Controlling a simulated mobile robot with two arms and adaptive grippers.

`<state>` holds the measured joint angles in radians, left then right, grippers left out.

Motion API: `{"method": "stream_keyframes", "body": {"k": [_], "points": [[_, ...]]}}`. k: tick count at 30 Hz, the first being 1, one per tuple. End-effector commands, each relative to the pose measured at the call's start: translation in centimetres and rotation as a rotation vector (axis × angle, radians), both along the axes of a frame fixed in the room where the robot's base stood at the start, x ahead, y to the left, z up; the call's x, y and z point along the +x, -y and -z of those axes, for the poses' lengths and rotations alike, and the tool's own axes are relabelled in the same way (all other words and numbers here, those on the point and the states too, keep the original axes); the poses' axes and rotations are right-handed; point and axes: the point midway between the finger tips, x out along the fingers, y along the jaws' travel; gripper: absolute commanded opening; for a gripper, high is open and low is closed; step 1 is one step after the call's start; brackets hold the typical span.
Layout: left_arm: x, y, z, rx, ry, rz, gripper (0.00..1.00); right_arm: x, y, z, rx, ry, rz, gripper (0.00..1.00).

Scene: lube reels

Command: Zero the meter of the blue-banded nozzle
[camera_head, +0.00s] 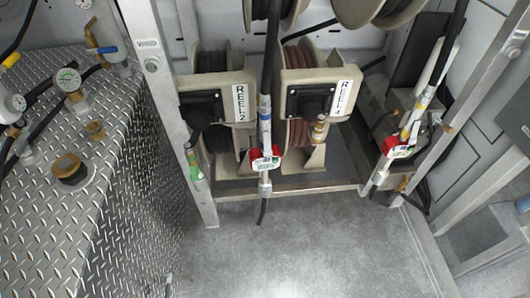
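A nozzle with a blue band (265,116) hangs upright in front of the reels, near the middle of the head view. Its meter (265,160) has red sides and a pale face; the reading is too small to make out. A black spout points down below it. A second nozzle (415,110) with a yellowish band hangs tilted at the right, with a similar red-sided meter (397,148). Neither of my grippers shows in this view.
Reel 2 (217,85) and a second labelled reel (310,85) stand behind the blue-banded nozzle in a metal frame (290,191). A diamond-plate tank top (60,220) with gauges and fittings fills the left. The grey floor (300,250) in front is clear.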

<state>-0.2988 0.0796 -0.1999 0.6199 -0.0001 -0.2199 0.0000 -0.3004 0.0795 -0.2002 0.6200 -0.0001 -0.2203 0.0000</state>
Motion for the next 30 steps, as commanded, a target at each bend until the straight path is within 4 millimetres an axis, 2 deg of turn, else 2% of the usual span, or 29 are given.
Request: {"method": "stream_keyframes", "body": {"k": [8,30], "points": [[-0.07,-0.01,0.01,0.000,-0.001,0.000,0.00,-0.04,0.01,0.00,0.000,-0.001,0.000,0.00],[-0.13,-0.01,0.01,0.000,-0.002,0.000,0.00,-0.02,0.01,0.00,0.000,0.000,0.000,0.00]]}}
